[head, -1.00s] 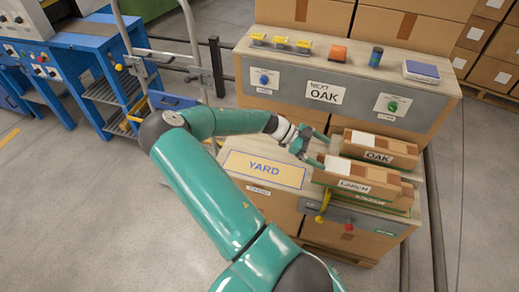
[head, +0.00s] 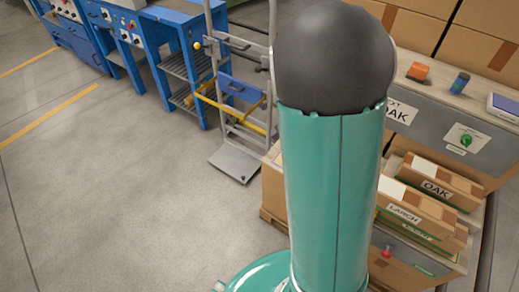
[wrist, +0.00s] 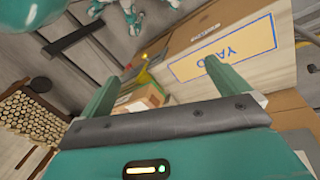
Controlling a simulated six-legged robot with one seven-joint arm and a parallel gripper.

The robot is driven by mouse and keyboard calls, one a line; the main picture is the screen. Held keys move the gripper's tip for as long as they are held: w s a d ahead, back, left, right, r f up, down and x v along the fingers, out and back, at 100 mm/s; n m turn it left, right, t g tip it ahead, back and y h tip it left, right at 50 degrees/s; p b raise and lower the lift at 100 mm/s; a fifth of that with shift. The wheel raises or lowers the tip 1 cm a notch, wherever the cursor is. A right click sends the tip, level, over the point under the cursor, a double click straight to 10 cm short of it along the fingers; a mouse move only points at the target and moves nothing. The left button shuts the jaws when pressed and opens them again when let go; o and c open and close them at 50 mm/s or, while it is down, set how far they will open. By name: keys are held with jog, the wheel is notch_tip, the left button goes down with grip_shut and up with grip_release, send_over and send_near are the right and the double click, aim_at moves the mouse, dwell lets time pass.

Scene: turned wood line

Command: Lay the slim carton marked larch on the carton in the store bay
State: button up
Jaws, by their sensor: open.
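The slim larch carton (head: 404,208) lies on the bench at right in the head view. It lies on top of another carton (head: 408,229), whose label is mostly hidden. The oak carton (head: 438,184) lies just behind it. My gripper (wrist: 170,88) is open and empty in the wrist view, its two fingers wide apart. It is clear of the cartons; in the head view my arm hides it. A small brown carton (wrist: 140,100) shows beyond the fingers, its name unreadable.
A panel sign (head: 399,112) ends in OAK. A hand truck (head: 240,110) stands left; the floor (head: 120,180) there is clear.

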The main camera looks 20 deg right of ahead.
jog(key=s+a+r+n+t, duration=0.3)
jog(key=a+r+n+t, duration=0.1)
jog(key=a+r+n, duration=0.4)
jog(key=s+a+r+n+t+y, duration=0.1)
jog(key=s+a+r+n+t, duration=0.3)
jog(key=a+r+n, duration=0.4)
notch_tip(320, 180, up, 4)
jog(key=a, duration=0.3)
jog(key=shift+s+n, duration=0.2)
jog(key=shift+n, duration=0.1)
jog(key=shift+r, duration=0.1)
